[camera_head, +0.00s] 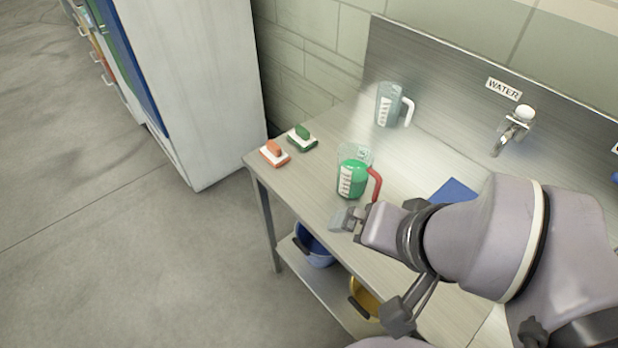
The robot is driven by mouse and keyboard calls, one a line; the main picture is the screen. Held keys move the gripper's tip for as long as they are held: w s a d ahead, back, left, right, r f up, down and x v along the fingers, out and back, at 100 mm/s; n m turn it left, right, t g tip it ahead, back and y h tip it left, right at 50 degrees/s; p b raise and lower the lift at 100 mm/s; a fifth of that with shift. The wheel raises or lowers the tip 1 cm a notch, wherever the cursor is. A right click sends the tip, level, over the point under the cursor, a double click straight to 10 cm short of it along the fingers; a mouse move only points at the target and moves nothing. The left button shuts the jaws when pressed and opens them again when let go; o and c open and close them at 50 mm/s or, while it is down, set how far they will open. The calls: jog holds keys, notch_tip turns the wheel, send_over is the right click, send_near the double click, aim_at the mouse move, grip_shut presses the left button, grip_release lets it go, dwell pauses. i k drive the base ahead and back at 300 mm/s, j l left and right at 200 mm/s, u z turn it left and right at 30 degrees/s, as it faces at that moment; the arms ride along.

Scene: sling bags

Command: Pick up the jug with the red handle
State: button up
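The jug with the red handle (352,175) stands upright on the metal counter (318,182). It is clear with green contents and white markings, and its red handle (375,184) is on its right side. My gripper (346,218) is just in front of the jug, low over the counter's front edge. It looks apart from the handle, though the gap is hard to judge. The fingers are small and partly seen from behind, so I cannot tell whether they are open or shut. A second clear jug with a white handle (391,104) stands behind, near the backsplash.
Two brushes, one orange (274,153) and one green (302,137), lie at the counter's left end. A tap (514,129) and a blue item (455,190) are to the right. Blue (314,248) and yellow (366,298) buckets sit on the lower shelf. A cabinet (203,90) stands left.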

aim_at(354, 162)
jog(key=i+j+z, duration=0.1)
jog(key=z, duration=0.3)
jog(key=j+z, duration=0.35)
jog(key=i+j+z, duration=0.1)
jog(key=z, duration=0.3)
jog(key=j+z, duration=0.2)
jog(key=z, duration=0.2)
jog(key=i, duration=0.05)
